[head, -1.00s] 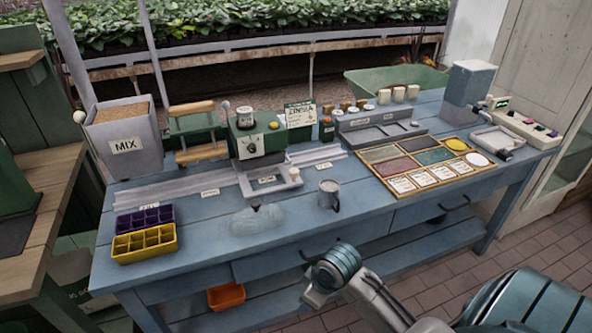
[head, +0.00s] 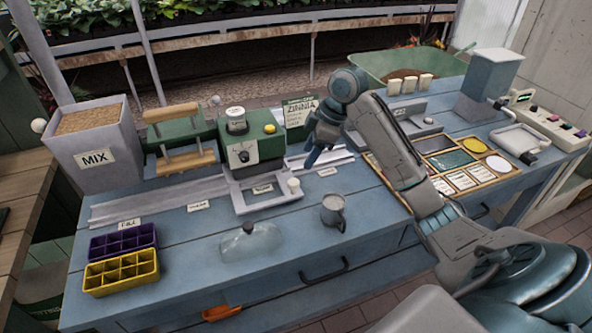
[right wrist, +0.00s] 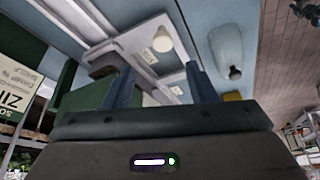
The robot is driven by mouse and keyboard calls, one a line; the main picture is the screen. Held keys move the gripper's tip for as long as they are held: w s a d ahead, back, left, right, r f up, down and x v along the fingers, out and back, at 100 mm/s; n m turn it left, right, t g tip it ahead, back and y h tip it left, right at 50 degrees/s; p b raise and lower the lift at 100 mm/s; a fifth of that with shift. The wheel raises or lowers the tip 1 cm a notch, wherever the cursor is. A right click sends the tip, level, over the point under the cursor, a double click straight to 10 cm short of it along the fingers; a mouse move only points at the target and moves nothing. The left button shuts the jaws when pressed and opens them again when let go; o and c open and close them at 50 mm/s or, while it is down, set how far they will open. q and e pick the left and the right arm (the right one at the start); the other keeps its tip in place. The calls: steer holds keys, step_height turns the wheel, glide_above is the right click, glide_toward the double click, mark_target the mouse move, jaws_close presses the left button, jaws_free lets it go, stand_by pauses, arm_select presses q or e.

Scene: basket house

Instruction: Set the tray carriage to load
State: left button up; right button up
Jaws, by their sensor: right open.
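The tray carriage (head: 240,206) is a grey, shallow frame on a pale rail, in front of and beneath the green machine (head: 253,145). A white knob (head: 293,184) stands at its right front corner. My right gripper (head: 312,162) is open and empty, above and behind the knob, pointing down. In the right wrist view the knob (right wrist: 162,40) lies ahead, between the lines of the open fingers (right wrist: 160,85), apart from them. Small labels (head: 198,206) line the rail's front; their words are too small to read surely. My left gripper is not in view.
A metal mug (head: 334,211) and a clear dome (head: 251,243) stand in front of the carriage. Purple (head: 123,242) and yellow (head: 121,272) cell trays sit at the left front. The MIX bin (head: 97,145) and a ZINNIA card (head: 299,118) stand behind the rail.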

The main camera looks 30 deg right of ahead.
glide_above(295, 181)
steer(key=s+d, duration=0.1)
steer(key=s, duration=0.1)
step_height(295, 181, down, 4)
steer(key=f, duration=0.1)
steer(key=w+f, duration=0.1)
steer(key=f, duration=0.1)
steer(key=shift+w+a+f+p, duration=0.1)
steer(key=shift+w+a+p, duration=0.1)
steer(key=shift+p, duration=0.15)
steer(key=shift+w+a+f, duration=0.1)
steer(key=shift+a+f, duration=0.15)
steer(key=shift+f, duration=0.4)
steer(key=shift+a+f, duration=0.1)
steer(key=shift+f, duration=0.1)
steer(key=shift+w, duration=0.1)
jaws_close()
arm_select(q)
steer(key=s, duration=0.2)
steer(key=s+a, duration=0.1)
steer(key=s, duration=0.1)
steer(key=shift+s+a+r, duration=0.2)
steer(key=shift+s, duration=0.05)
arm_select(e)
steer(key=shift+d, duration=0.2)
